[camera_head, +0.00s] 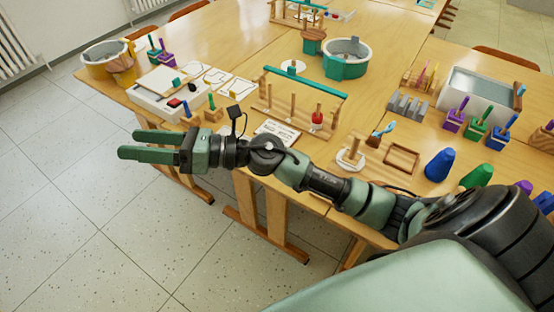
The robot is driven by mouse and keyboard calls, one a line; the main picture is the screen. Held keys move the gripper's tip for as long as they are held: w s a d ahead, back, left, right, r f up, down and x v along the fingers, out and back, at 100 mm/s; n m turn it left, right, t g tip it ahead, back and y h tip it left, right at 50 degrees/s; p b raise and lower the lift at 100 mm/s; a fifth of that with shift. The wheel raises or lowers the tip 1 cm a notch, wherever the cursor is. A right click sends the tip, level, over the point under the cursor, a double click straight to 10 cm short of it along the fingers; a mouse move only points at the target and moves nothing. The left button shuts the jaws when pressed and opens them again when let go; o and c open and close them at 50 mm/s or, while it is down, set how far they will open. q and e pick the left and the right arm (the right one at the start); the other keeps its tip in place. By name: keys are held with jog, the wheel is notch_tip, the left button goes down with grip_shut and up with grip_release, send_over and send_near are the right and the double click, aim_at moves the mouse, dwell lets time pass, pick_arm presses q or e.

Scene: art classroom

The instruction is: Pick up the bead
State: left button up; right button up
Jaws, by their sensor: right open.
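A small red piece that looks like the bead (317,117) sits on a short wooden peg, under the teal bar of a wooden rack (307,80) in the middle of the table. My right gripper (126,144) is open and empty. Its two green fingers point left, over the floor beyond the table's near left edge, well away from the red piece. My right arm crosses in front of the table from the lower right. My left gripper is not in view.
Wooden tables (225,45) hold many items. A white box (152,100) stands near the left edge, a teal round tub (346,62) behind the rack. A blue cone (438,164) and a green cone (477,176) stand at right. Floor (80,200) at left is clear.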

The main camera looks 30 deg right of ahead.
jog(key=d+f+n+g+h, duration=0.7)
jog(key=f+n+g+h, duration=0.1)
jog(key=f+n, duration=0.45)
jog(key=d+f+n+g+h, duration=0.25)
jog(key=d+h, duration=0.65)
jog(key=d, duration=1.5)
jog(key=f, duration=0.2)
jog(key=f+p, duration=0.1)
jog(key=f, duration=0.5)
jog(key=shift+w+a+f, duration=0.1)
jog(key=shift+w+a, duration=0.05)
jog(key=shift+a, duration=0.1)
jog(key=shift+c, duration=0.4)
grip_shut()
